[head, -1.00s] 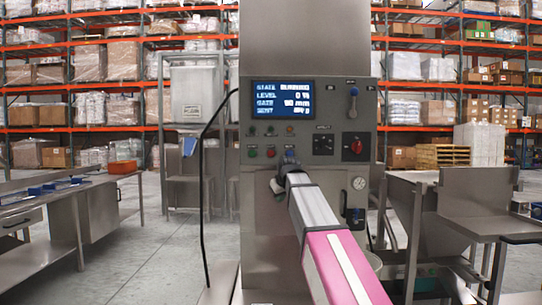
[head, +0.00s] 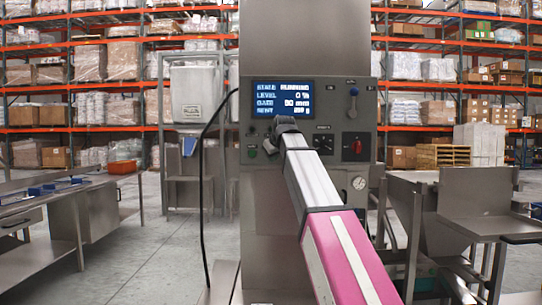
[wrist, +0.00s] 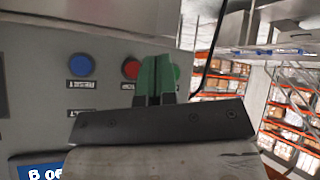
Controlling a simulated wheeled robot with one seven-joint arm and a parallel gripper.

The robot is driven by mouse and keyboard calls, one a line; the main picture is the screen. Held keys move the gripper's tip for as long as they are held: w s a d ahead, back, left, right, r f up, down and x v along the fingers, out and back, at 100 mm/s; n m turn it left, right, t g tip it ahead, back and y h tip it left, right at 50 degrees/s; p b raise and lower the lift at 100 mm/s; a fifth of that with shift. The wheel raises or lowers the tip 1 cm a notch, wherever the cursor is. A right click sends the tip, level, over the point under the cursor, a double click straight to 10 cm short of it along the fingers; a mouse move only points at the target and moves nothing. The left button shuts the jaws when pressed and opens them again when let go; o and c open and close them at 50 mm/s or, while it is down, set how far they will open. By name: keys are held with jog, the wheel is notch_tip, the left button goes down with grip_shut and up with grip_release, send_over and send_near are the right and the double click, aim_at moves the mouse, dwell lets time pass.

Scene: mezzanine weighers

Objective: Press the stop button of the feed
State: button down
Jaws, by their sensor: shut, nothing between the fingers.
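The grey control panel (head: 336,112) of the feed machine faces me, with a lit screen (head: 282,99) reading state RUNNING and level 0 %. My gripper (wrist: 157,60), with green fingers, is shut and empty in front of the panel's button row. In the wrist view a red button (wrist: 131,69) sits just left of the fingers, partly covered by them. A green button (wrist: 176,73) shows at their right edge, and a blue button (wrist: 81,66) is clear further left. In the head view the green button (head: 252,153) shows, while my arm hides the blue one. Contact cannot be told.
A red rotary switch (head: 355,147) and a lever (head: 351,103) are on the panel's right. A black cable (head: 203,190) hangs left of the machine. A steel hopper (head: 440,215) stands at right, a bench (head: 65,205) at left.

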jog(key=w, duration=0.8)
jog(key=shift+w+d, duration=0.15)
jog(key=shift+w, duration=0.25)
jog(key=shift+w, duration=0.1)
dwell(1.8)
jog(key=shift+w, duration=0.35)
jog(key=shift+w, duration=0.4)
dwell(0.7)
dwell(0.4)
jog(key=shift+s, duration=0.85)
jog(key=shift+s, duration=2.5)
